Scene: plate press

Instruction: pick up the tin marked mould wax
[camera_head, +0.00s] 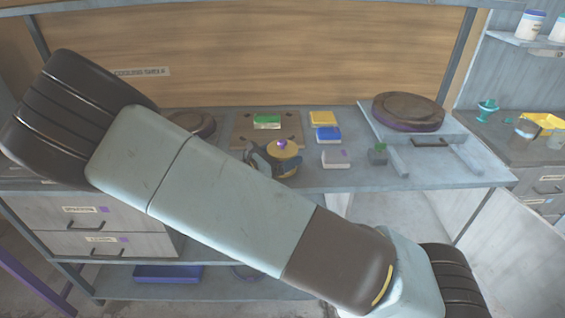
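No label reading mould wax is legible, so I cannot tell which item is that tin. A round yellow-topped item with a purple knob (285,150) stands at the bench's middle. Dark and blue-grey parts that look like my gripper (272,163) are close beside it, partly hidden behind my arm. I cannot tell whether they touch it or are open. Small box-like items lie to the right: yellow (322,118), blue (328,134) and white with a purple mark (336,159). A green-topped one (266,121) lies on a brown board (243,130).
My arm crosses the view and hides part of the bench (330,182). A dark disc (408,110) rests on a slab at right, near a small grey item with green on top (377,156). Another disc (194,123) is at left. Drawers (100,225) are below.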

